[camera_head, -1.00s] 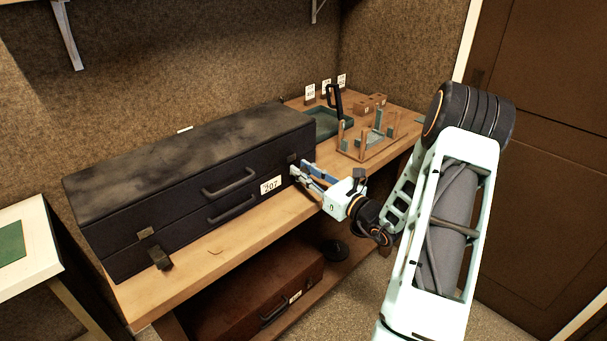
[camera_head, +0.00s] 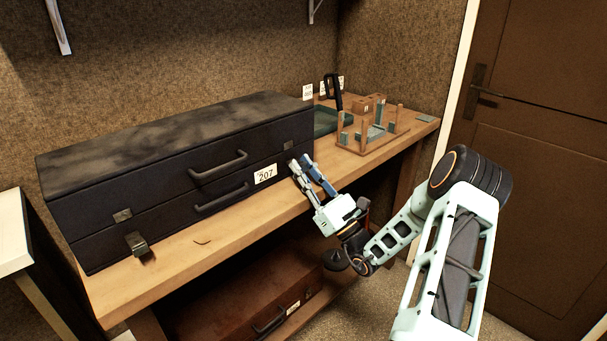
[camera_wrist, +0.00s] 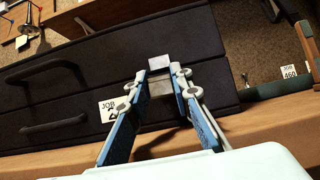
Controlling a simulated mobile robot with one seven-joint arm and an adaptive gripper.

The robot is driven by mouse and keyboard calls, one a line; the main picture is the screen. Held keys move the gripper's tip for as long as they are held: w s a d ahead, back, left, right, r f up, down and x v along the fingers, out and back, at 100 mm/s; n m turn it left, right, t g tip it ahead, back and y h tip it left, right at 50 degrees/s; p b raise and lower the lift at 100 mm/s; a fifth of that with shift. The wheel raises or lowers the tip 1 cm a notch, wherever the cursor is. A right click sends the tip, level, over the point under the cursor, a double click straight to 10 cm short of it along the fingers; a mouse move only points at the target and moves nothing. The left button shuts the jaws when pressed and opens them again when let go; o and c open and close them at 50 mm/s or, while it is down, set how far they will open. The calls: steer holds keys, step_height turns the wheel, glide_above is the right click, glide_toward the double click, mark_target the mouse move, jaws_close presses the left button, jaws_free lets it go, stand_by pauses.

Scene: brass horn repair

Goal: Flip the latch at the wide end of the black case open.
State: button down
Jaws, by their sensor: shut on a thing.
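The black case (camera_head: 90,190) lies closed on the wooden bench, with a white 207 tag on its front. Its left latch (camera_head: 137,244) hangs flipped down below a bare metal plate (camera_head: 122,215). At the right end a metal plate (camera_head: 288,145) sits on the lid. My gripper (camera_head: 300,163) is at this right end, just below that plate. In the wrist view my gripper (camera_wrist: 160,82) has its fingertips on either side of the right latch (camera_wrist: 160,89), shut on it. The plate (camera_wrist: 159,62) shows just above; the fingers partly hide the latch, so its exact angle is unclear.
The case's two handles (camera_head: 219,166) stick out left of my gripper. A wooden rack with posts (camera_head: 375,138) and a green tray (camera_head: 325,122) stand at the bench's right end. A brown case (camera_head: 230,305) lies on the shelf below. The space before the bench front is open.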

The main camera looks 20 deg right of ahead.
steer(key=shift+f, duration=0.1)
stand_by(0.4)
steer(key=c, duration=1.7)
jaws_free()
steer(key=v, duration=1.2)
steer(key=shift+f, duration=0.15)
steer(key=shift+w, duration=0.15)
